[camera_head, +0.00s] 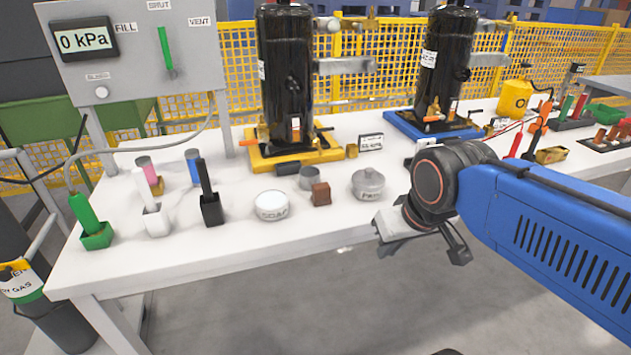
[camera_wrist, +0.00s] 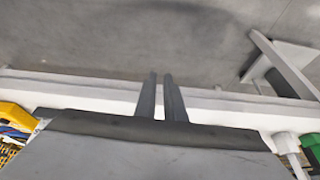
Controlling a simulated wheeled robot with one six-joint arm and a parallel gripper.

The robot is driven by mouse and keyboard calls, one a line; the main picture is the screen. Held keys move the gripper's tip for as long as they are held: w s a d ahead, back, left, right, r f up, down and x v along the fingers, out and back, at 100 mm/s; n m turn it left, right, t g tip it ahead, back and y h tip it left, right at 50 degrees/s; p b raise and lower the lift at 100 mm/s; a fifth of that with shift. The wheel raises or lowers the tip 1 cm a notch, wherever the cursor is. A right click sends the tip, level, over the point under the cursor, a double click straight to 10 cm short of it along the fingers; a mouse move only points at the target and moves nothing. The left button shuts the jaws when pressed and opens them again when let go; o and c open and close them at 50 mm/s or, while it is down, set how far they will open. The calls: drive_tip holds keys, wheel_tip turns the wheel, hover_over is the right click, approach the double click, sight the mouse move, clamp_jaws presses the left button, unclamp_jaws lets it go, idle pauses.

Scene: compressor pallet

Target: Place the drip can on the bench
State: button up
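My gripper (camera_head: 459,252) hangs past the front edge of the bench, over the floor, right of the lidded pot. In the wrist view its two dark fingers (camera_wrist: 162,76) stand close together with a narrow gap and nothing between them. The white bench (camera_head: 330,230) runs across the head view; its edge also shows in the wrist view (camera_wrist: 80,90). I cannot tell for sure which container is the drip can. A small open grey can (camera_head: 308,178) stands on the bench behind a brown block. A yellow can (camera_head: 515,97) stands at the back right.
A white tub marked SOAP (camera_head: 272,205), the brown block (camera_head: 321,194) and a lidded grey pot (camera_head: 368,183) stand near the front edge. Two black compressors (camera_head: 287,75) (camera_head: 444,60) stand behind. Black, white and green holders are at left. Bare bench lies left of the pot, along the front.

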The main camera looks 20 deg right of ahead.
drive_tip(key=w+a+r+m, duration=0.1)
drive_tip(key=w+r, duration=0.1)
drive_tip(key=w, duration=0.2)
drive_tip(key=w+a+r+m+g, duration=0.1)
drive_tip(key=w+a+r, duration=0.1)
drive_tip(key=w+r, duration=0.1)
drive_tip(key=w+a+r+m+g, duration=0.1)
drive_tip(key=w+r+m, duration=0.1)
drive_tip(key=w, duration=0.4)
drive_tip(key=shift+a+r, duration=0.15)
drive_tip(key=shift+a, duration=0.15)
clamp_jaws()
drive_tip(key=r+m+g, duration=0.2)
drive_tip(key=m+g, duration=0.1)
drive_tip(key=m, duration=0.1)
hover_over(303, 193)
drive_tip(key=s+a, duration=0.3)
drive_tip(key=shift+m, duration=0.3)
wheel_tip(303, 193, down, 10)
drive_tip(key=shift+w+d+r, duration=0.1)
drive_tip(key=shift+w+d+f, duration=0.2)
drive_tip(key=shift+w+d, duration=0.3)
drive_tip(key=shift+d, duration=0.05)
drive_tip(key=shift+w+d+f, duration=0.15)
drive_tip(key=shift+w+d, duration=0.75)
drive_tip(key=shift+w, duration=0.05)
drive_tip(key=w+d, duration=0.5)
drive_tip(key=shift+w+d, duration=0.25)
drive_tip(key=shift+w, duration=0.05)
